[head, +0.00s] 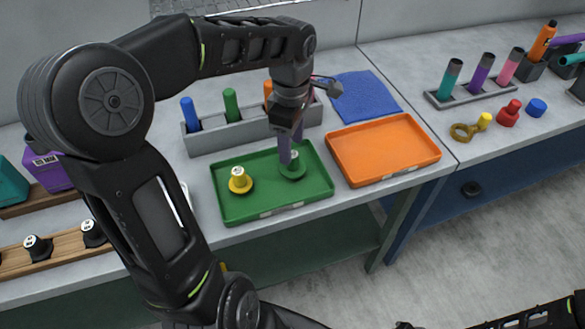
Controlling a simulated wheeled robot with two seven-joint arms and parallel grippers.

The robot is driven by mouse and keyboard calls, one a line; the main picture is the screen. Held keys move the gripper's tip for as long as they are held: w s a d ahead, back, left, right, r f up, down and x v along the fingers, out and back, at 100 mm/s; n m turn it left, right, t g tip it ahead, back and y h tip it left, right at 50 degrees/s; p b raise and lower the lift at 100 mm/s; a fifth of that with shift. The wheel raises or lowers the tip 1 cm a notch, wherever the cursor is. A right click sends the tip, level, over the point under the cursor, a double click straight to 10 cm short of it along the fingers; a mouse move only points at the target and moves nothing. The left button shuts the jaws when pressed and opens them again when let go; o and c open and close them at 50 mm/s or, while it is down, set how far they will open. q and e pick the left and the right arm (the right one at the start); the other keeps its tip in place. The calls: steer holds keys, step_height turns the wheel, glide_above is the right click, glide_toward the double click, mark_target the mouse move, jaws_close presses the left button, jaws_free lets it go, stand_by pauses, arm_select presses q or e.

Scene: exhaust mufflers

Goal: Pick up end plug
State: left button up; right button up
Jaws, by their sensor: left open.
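A green end plug (293,172) with a pale top stands upright in the green tray (246,212), toward the tray's right side. A yellow end plug (240,183) with a pale top stands in the same tray to the left. My left gripper (290,156) points down over the green plug, its fingers at the plug's top. It is open; whether the fingers touch the plug cannot be told from this angle. Part of my right arm shows at the lower right edge, but its gripper does not.
An empty orange tray (420,166) lies to the right, with a blue cloth (366,92) behind it. A grey rack (206,142) with blue, green and orange cylinders stands behind the green tray. A wooden holder (62,246) with dark plugs is at the left.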

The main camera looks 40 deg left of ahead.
mark_target(293, 164)
arm_select(q)
step_height(293, 164, down, 5)
steer(key=shift+w+f+p, duration=0.1)
steer(key=shift+p, duration=0.4)
steer(key=shift+c, duration=0.2)
jaws_close()
stand_by(0.6)
